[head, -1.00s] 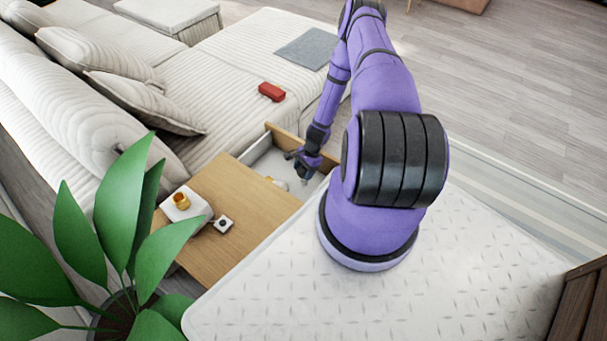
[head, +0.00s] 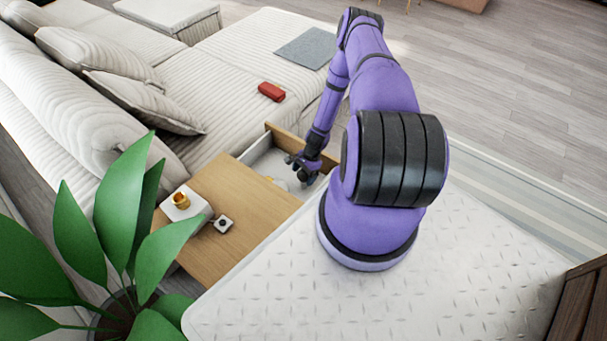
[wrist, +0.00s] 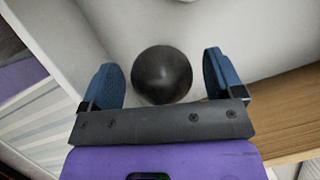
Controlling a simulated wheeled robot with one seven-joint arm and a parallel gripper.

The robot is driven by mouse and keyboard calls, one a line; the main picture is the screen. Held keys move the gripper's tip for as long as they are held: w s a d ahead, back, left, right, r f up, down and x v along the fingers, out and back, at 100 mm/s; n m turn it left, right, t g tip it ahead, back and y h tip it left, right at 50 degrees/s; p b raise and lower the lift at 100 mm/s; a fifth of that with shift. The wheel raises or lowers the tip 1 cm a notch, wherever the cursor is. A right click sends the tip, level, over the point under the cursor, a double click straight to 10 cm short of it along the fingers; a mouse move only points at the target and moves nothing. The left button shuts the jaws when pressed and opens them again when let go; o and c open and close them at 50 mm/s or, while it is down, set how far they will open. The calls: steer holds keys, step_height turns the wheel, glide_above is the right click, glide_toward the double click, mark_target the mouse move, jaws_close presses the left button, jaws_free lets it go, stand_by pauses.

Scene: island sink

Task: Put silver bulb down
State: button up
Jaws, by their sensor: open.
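My gripper (wrist: 160,62) is open in the wrist view, its two blue fingers spread on either side of a dark, shiny round bulb (wrist: 162,76). The bulb looks dark silver, and neither finger visibly touches it. Behind it is the white inside of the open drawer (wrist: 245,30). In the head view my gripper (head: 302,172) reaches down into the open drawer (head: 262,160) of the wooden side table. The bulb cannot be told apart under the gripper there.
The drawer's wooden front (head: 285,138) and white walls stand close around my gripper. A red object (head: 271,91) lies on the sofa. A plant (head: 120,220) stands at left.

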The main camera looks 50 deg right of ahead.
steer(key=v, duration=1.2)
steer(key=w+a+r+n+h, duration=0.1)
steer(key=w+r+n, duration=0.25)
steer(key=r, duration=0.75)
steer(key=w+r+n+h, duration=0.15)
steer(key=w+r, duration=0.35)
steer(key=r, duration=0.7)
steer(key=w+a+r+n, duration=0.15)
steer(key=a+r, duration=0.25)
steer(key=r, duration=0.6)
steer(key=a+r+n, duration=0.3)
steer(key=a+r, duration=0.2)
steer(key=r, duration=0.6)
steer(key=s+a+r+n+t+h, duration=0.1)
steer(key=s+a+r+n, duration=0.3)
steer(key=r, duration=0.5)
steer(key=s+a+r+n+t+h, duration=0.1)
steer(key=s+a+r, duration=0.5)
steer(key=a+r, duration=0.15)
steer(key=s+a+r+n+t, duration=0.1)
steer(key=s+a+r+n, duration=0.1)
steer(key=s, duration=0.6)
steer(key=s+a+r+n+t, duration=0.1)
steer(key=s+a+r+n, duration=0.2)
steer(key=s, duration=0.6)
step_height(320, 180, up, 2)
steer(key=shift+s+a+r+t, duration=0.25)
steer(key=shift+s+a+t, duration=0.05)
steer(key=shift+a, duration=0.05)
